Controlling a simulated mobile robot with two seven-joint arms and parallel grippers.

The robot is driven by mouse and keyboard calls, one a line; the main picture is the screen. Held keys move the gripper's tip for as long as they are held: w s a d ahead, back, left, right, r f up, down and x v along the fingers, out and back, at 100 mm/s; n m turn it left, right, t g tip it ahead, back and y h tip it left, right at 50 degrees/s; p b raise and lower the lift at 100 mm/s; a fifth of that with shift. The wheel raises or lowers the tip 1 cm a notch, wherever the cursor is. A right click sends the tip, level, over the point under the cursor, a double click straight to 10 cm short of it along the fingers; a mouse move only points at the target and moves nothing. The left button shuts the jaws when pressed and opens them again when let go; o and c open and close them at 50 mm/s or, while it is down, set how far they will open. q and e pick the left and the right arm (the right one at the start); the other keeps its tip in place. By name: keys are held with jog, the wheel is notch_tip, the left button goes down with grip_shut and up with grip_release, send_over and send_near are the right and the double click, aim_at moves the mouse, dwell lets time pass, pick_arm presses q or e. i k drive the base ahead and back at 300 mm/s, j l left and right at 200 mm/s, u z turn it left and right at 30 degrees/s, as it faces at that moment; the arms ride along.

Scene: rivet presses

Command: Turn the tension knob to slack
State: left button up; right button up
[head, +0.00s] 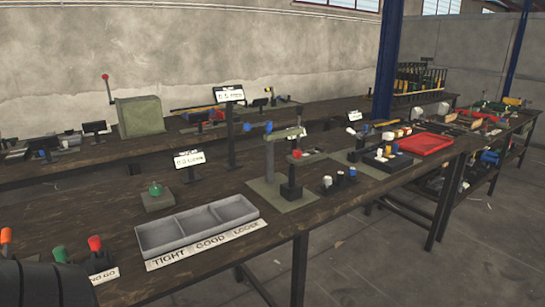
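No knob in the head view carries a readable tension or slack mark, so I cannot tell which one is the tension knob. A small grey-green press (283,137) stands mid-bench on a green plate. A blue knob (268,127) shows at the upper left of this press. A red knob (296,153) tops a dark post (291,178) in front of it. A green domed knob (155,189) sits on a grey block left of the press. Neither of my grippers is in view. A dark rounded shape fills the lower left corner; I cannot tell what it is.
A grey three-compartment tray (160,236) sits near the front edge, labelled TIGHT, GOOD, LOOSE. Small signs (189,158) stand behind it. A red tray (425,144) lies at right. Bare wood shows between tray and press.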

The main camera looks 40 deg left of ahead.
aim_at(297, 153)
jog(key=u, duration=1.75)
jog(key=i+l+u, duration=0.1)
jog(key=l+u, duration=0.2)
jog(key=u, duration=0.15)
jog(key=l+u, duration=0.35)
jog(key=u, duration=0.15)
jog(key=l+u, duration=0.45)
jog(key=l, duration=0.5)
jog(key=l+u, duration=0.1)
jog(key=l, duration=0.35)
jog(key=k+l, duration=0.15)
jog(key=l, duration=0.3)
jog(key=l+u, duration=0.15)
jog(key=l, duration=0.35)
jog(key=k+l+u, duration=0.1)
jog(key=l, duration=0.3)
jog(key=k+l, duration=0.05)
